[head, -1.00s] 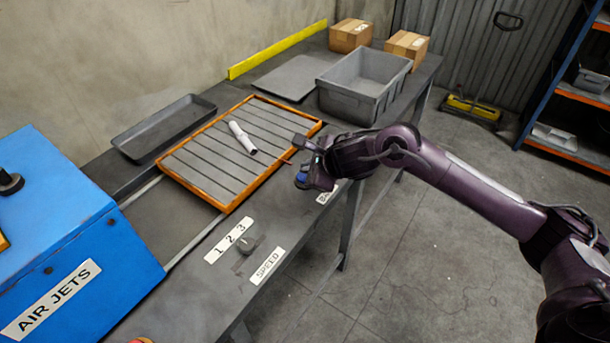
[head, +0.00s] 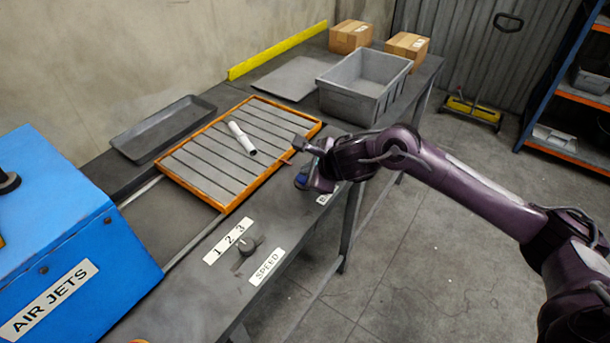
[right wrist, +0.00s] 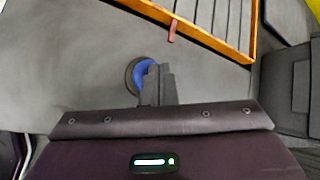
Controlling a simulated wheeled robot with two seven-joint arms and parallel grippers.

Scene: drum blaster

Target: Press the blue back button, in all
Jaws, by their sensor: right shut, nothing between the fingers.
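The blue back button (head: 302,180) is a round knob in a dark ring near the front edge of the bench, partly hidden by my right gripper. In the right wrist view the button (right wrist: 141,74) shows just left of the fingertips, which cover its right part. My right gripper (head: 321,184) is shut and empty, with its fingers pointing down at the button. In the right wrist view its fingers (right wrist: 160,84) overlap the button; I cannot tell whether they touch it or whether it is pressed in. My left gripper is not in view.
An orange-framed slatted tray (head: 229,208) with a white tube (head: 241,138) lies left of the gripper. A grey bin (head: 345,100) stands behind. A speed knob (head: 247,246) and the blue air jets box (head: 70,225) are nearer.

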